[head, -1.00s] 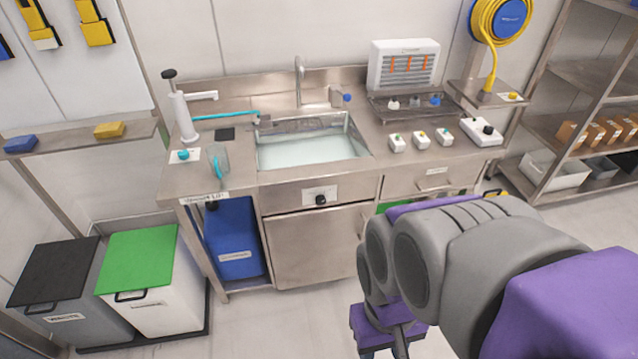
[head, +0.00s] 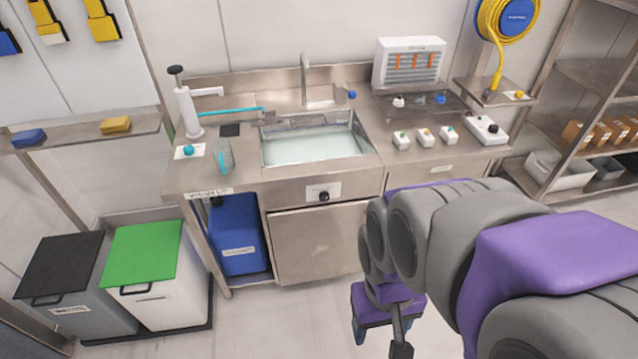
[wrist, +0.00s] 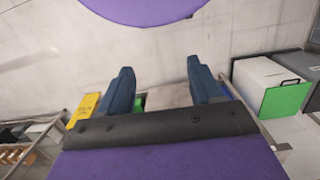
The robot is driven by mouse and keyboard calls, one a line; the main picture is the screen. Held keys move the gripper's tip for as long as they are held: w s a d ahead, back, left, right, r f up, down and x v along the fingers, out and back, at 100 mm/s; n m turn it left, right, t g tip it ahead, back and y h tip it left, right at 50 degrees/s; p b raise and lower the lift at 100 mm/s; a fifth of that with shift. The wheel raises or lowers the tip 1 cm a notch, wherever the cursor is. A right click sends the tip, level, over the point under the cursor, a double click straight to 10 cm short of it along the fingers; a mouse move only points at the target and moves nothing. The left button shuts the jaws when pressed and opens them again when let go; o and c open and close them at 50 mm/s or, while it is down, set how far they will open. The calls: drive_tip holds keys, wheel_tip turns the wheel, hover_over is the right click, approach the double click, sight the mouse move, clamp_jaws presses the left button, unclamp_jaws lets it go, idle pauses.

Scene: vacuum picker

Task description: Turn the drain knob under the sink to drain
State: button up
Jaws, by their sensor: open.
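The drain knob (head: 323,196) is a small black knob on a white label plate, on the steel panel below the front edge of the sink (head: 316,150). The sink basin holds pale water. My gripper (head: 381,335) is low in front of the cabinet, to the right of and below the knob in the head view, and apart from it. Its fingertips are hard to make out there. In the wrist view my gripper (wrist: 157,92) shows two blue fingers spread apart with nothing between them. The knob cannot be made out in the wrist view.
A steel cabinet door (head: 318,245) is below the knob. A blue container (head: 238,235) stands in the open bay to its left. Bins with green (head: 145,257) and black lids stand at the left. The floor before the cabinet is clear.

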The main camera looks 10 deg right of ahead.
drive_tip(key=w+d+f+t+h+p, duration=0.1)
drive_tip(key=w+d+f+t+p, duration=0.25)
drive_tip(key=w, duration=0.95)
drive_tip(key=w+d+f+t+h, duration=0.15)
drive_tip(key=w+d+f, duration=0.45)
drive_tip(key=w, duration=0.7)
drive_tip(key=w+d+f+t+p, duration=0.1)
drive_tip(key=w+d+f+t, duration=0.35)
drive_tip(key=w, duration=0.85)
drive_tip(key=t+y+p, duration=0.3)
drive_tip(key=t+p, duration=0.1)
drive_tip(key=t, duration=0.6)
approach(325, 200)
drive_tip(key=shift+m, duration=0.4)
drive_tip(key=w+b, duration=0.3)
drive_tip(key=w, duration=0.6)
drive_tip(key=shift+w+a+r, duration=0.1)
drive_tip(key=shift+r, duration=0.05)
